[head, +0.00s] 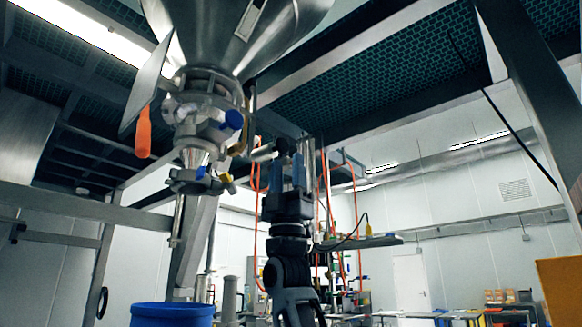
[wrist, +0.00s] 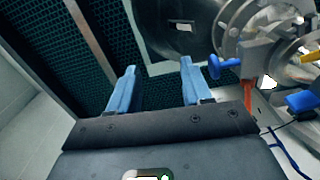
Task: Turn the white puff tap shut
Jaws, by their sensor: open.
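The steel sifter outlet (head: 205,100) hangs under a large funnel at upper left of the head view. A small white part (head: 217,133), possibly the white puff tap, sits on it beside a blue round knob (head: 234,119); its turn position is unclear. In the wrist view, a blue knob (wrist: 226,67) and a blue handle (wrist: 302,101) show at the right, with a small white patch (wrist: 268,82) between them. My gripper (head: 286,165) points up, right of and below the outlet, apart from it. Its blue fingers (wrist: 156,66) are open and empty.
An orange handle (head: 143,132) hangs left of the outlet. A blue drum (head: 172,314) stands below. Orange hoses (head: 257,195) run near my gripper. Steel frame beams (head: 520,80) cross overhead. Benches stand at the back right.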

